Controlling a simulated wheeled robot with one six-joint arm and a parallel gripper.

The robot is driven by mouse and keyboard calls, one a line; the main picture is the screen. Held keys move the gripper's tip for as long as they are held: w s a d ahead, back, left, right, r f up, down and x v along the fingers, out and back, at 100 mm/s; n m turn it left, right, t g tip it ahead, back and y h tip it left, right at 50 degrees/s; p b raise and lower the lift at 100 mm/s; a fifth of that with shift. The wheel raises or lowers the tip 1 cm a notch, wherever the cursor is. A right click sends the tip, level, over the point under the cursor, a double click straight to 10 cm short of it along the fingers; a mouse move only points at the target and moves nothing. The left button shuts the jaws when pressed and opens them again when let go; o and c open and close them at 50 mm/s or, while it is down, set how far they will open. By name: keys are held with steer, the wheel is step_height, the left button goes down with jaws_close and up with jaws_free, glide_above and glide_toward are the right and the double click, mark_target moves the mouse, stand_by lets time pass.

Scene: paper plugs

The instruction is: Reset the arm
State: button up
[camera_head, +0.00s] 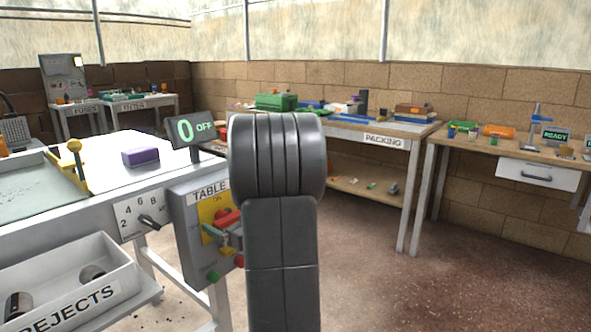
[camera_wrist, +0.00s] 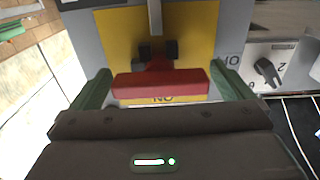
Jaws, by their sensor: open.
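My gripper (camera_wrist: 160,72) is open, with its green fingers on either side of a red switch handle (camera_wrist: 160,85) in the wrist view. The handle sits on a yellow plate (camera_wrist: 110,35), beside a label that appears upside down. In the head view my gripper (camera_head: 222,238) is just in front of the grey TABLE switch box (camera_head: 188,240), partly hidden by my dark arm. The red handle (camera_head: 228,218) shows there too. A display (camera_head: 190,131) above reads 0 OFF.
A dial (camera_head: 148,220) is left of the box. A REJECTS bin (camera_head: 70,300) with metal cylinders is lower left. A purple block (camera_head: 140,157) lies on the white table. The packing bench (camera_head: 385,143) stands behind. The floor to the right is open.

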steer(key=p+v, duration=0.3)
steer(key=v, duration=1.1)
steer(key=b+x, duration=0.3)
steer(key=x, duration=1.1)
steer(key=shift+a+f, duration=0.1)
steer(key=shift+a, duration=0.05)
steer(key=shift+r+m+p, duration=0.3)
steer(key=shift+m+p, duration=0.2)
steer(key=shift+p, duration=0.25)
steer(key=shift+m+p, duration=0.5)
steer(key=m+p, duration=0.4)
steer(key=shift+d+m+p, duration=0.3)
steer(key=shift+m+p, duration=0.1)
steer(key=shift+m, duration=0.2)
steer(key=v, duration=0.8)
steer(key=shift+s+d+f, duration=0.2)
steer(key=shift+s+d, duration=0.1)
